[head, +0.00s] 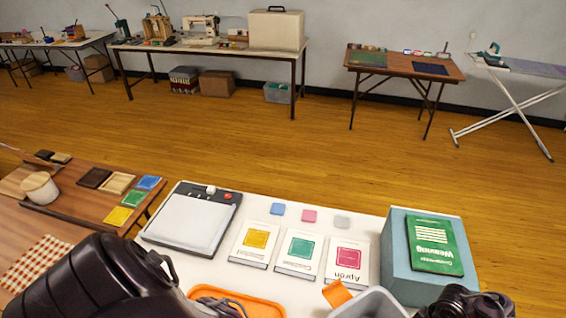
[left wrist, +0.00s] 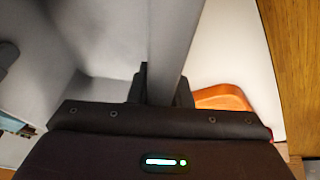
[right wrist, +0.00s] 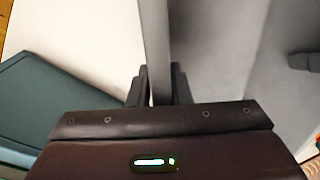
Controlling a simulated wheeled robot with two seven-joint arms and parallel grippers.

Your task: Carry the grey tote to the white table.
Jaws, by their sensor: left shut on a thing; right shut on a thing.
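The grey tote (head: 372,303) shows only as a rim and corner at the bottom edge of the head view; most of it is out of frame. My left gripper (left wrist: 161,88) is shut on one tote wall, which also shows in the left wrist view (left wrist: 172,45). My right gripper (right wrist: 158,88) is shut on another part of the wall, seen in the right wrist view (right wrist: 154,40). The white table (head: 262,197) lies right in front. I cannot tell whether the tote touches its top.
On the white table are an orange tray (head: 262,305), an orange tag (head: 337,293), a grey-topped device (head: 192,222), several pattern cards (head: 300,252) and a teal box (head: 398,262) bearing a green book (head: 434,245). A wooden table (head: 75,215) stands left. Open floor (head: 270,140) lies beyond.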

